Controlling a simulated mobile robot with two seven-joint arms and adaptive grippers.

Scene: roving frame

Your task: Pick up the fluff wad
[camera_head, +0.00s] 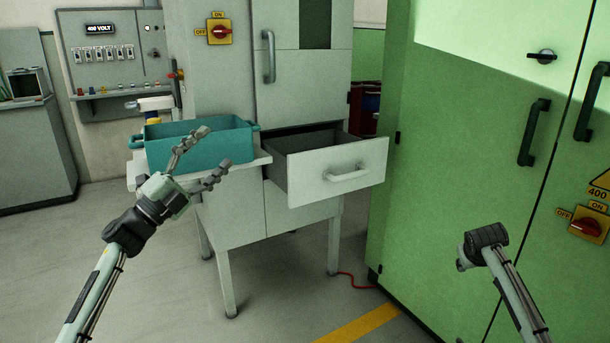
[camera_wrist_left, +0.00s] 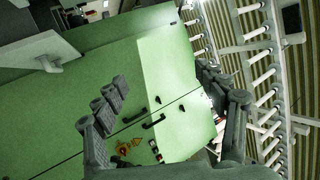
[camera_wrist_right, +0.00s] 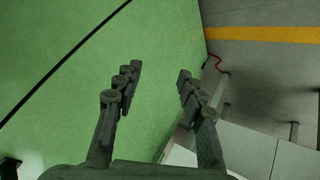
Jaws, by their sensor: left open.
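I cannot make out a fluff wad in any view. My left gripper (camera_head: 213,152) is open and empty, in front of the teal crate in the head view. Its two spread fingers also show in the left wrist view (camera_wrist_left: 161,75), with the green cabinet beyond and nothing between them. My right arm comes in at the lower right of the head view, where its fingers are hidden. In the right wrist view my right gripper (camera_wrist_right: 159,72) has its fingers apart and empty, with the green cabinet's face behind.
A teal crate (camera_head: 240,143) stands on a pale ledge by the white cabinet (camera_head: 305,85). Its drawer (camera_head: 340,172) is pulled out; part of the inside is hidden. The green cabinet (camera_head: 460,120) blocks the right. A red cable (camera_head: 355,281) lies on the floor. Floor is clear at left.

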